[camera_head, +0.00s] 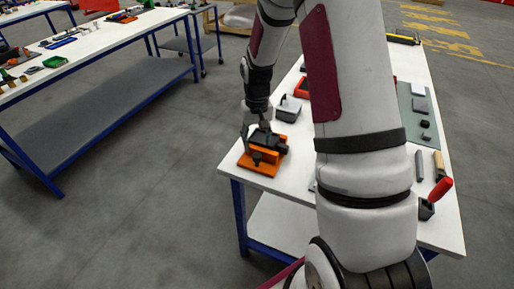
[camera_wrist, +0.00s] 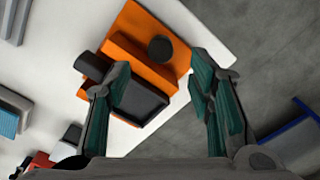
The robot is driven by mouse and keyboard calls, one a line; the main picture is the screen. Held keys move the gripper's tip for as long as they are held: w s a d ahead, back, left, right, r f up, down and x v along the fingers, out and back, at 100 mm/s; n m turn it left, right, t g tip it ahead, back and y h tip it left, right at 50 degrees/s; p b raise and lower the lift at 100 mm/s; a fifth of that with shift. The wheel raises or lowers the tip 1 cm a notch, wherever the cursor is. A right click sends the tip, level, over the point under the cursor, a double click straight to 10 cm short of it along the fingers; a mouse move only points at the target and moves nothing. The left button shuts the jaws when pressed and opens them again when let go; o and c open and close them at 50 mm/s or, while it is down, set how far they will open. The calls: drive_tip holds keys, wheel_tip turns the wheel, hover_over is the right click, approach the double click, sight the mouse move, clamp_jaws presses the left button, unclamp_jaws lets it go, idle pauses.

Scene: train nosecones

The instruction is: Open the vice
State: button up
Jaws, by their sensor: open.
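The vice is an orange base with dark grey or black parts on top (camera_head: 264,153). It sits at the left front corner of the white workbench in the head view. In the wrist view the vice (camera_wrist: 150,50) shows its orange base, a dark block and a round dark knob. My gripper (camera_head: 256,122) is just above the vice in the head view. In the wrist view its two green-padded fingers (camera_wrist: 160,85) are spread apart, with nothing held between them. The left finger overlaps part of the dark block; I cannot tell whether it touches.
The white workbench (camera_head: 448,232) also carries a grey box (camera_head: 289,108), a red-handled tool (camera_head: 440,190) and several small parts on its right side. Another long bench (camera_head: 120,38) stands at the left, with bare floor (camera_head: 150,190) between.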

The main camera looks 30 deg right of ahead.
sight(257, 155)
drive_tip(key=shift+r, duration=0.95)
wheel_tip(257, 155, up, 5)
drive_tip(key=m+b, duration=0.2)
drive_tip(key=m, duration=0.6)
wheel_tip(257, 155, down, 14)
drive_tip(key=shift+r+p, duration=0.25)
drive_tip(key=shift+p, duration=0.4)
drive_tip(key=shift+s, duration=0.1)
clamp_jaws()
